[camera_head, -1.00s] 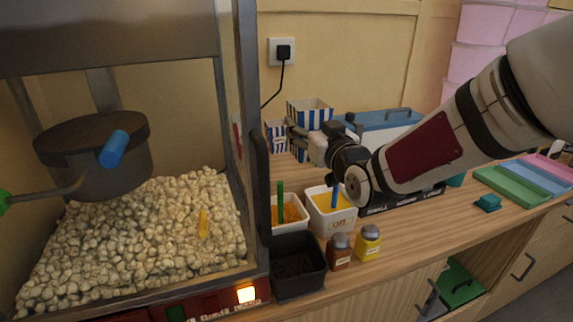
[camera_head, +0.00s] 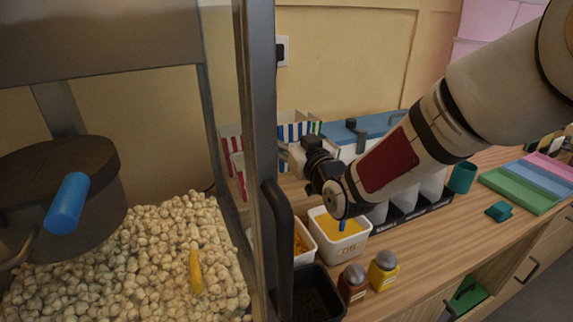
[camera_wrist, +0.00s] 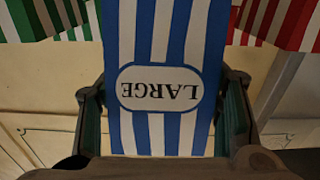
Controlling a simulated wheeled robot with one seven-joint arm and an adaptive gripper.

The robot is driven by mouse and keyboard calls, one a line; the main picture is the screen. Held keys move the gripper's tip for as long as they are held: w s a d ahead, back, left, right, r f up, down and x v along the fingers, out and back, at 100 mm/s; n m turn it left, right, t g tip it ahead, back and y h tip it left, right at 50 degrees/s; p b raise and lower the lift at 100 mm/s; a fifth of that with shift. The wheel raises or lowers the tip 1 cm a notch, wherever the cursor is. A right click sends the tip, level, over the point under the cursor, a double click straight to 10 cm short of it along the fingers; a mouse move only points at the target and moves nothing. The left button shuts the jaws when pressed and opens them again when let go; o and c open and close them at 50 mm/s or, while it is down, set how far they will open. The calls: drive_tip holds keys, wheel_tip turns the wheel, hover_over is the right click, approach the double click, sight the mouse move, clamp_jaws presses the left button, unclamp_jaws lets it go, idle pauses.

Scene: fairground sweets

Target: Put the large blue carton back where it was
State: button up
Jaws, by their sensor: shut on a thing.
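The large blue carton, striped blue and white, fills the middle of the wrist view (camera_wrist: 168,40). Its LARGE label appears upside down there. My gripper (camera_wrist: 165,112) is shut on it, with one finger at each side. In the head view, the upper part of the carton (camera_head: 298,131) shows above my gripper (camera_head: 284,157), close to the back wall. My gripper and the popcorn machine's post hide its lower part, so I cannot tell whether it touches the counter.
Red-striped cartons (camera_head: 232,150) stand left of it, partly behind the machine's post (camera_head: 260,100). A green-striped carton (camera_wrist: 40,18) is also close by. The popcorn machine, topping tubs (camera_head: 345,245) and shaker jars (camera_head: 383,272) are nearby.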

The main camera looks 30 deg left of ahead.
drive_tip(key=shift+f, duration=2.95)
drive_tip(key=shift+f, duration=0.2)
drive_tip(key=o, duration=0.7)
drive_tip(key=shift+r, duration=0.2)
drive_tip(key=shift+s+d, duration=0.2)
drive_tip(key=shift+d, duration=0.05)
drive_tip(key=b+v, duration=0.1)
drive_tip(key=v, duration=1)
drive_tip(key=shift+s+d, duration=0.2)
